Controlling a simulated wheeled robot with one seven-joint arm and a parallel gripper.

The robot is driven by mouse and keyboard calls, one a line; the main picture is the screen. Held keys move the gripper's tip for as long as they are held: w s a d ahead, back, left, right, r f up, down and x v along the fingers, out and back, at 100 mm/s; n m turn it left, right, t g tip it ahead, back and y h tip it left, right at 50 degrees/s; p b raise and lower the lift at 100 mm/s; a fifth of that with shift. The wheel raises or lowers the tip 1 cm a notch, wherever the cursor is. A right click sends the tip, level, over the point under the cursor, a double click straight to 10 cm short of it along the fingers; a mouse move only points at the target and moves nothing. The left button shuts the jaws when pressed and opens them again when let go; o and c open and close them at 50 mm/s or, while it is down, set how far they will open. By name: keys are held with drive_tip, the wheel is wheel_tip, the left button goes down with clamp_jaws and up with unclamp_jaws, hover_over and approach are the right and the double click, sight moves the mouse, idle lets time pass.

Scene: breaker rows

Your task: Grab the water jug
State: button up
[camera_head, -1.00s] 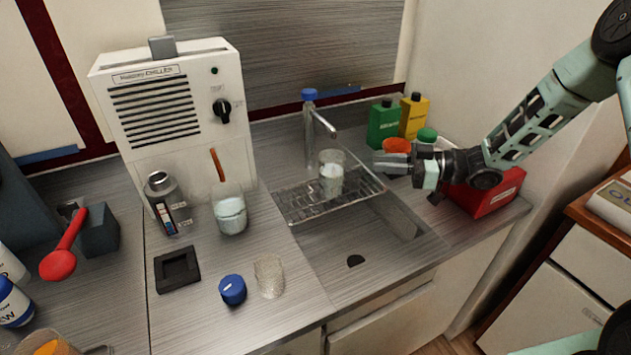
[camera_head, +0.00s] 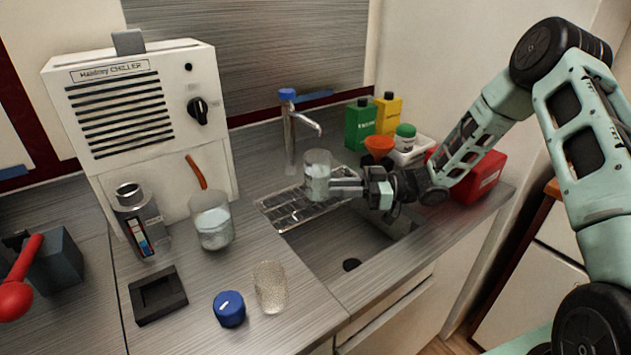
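A clear, cylindrical glass vessel with pale contents, which looks like the water jug (camera_head: 318,176), stands upright on the wire rack (camera_head: 283,212) at the sink, near the tap. My gripper (camera_head: 344,184) comes in level from the right, with its fingers at the jug's right side. The fingers overlap in this view, so I cannot tell how wide they are or whether they touch the glass. A second clear vessel with pale liquid, a beaker (camera_head: 212,226), stands on the counter to the left, in front of the chiller.
The tap (camera_head: 291,140) stands just behind the jug. A blue knob (camera_head: 229,309) and textured glass (camera_head: 271,287) stand in front.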

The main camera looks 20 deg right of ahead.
sight(320, 180)
drive_tip(key=x, duration=0.2)
drive_tip(key=p+x, duration=0.1)
drive_tip(key=x, duration=0.2)
drive_tip(key=shift+w+a+f, duration=0.1)
drive_tip(key=shift+a+f, duration=0.1)
drive_tip(key=shift+a, duration=0.1)
clamp_jaws()
drive_tip(key=shift+r, duration=0.2)
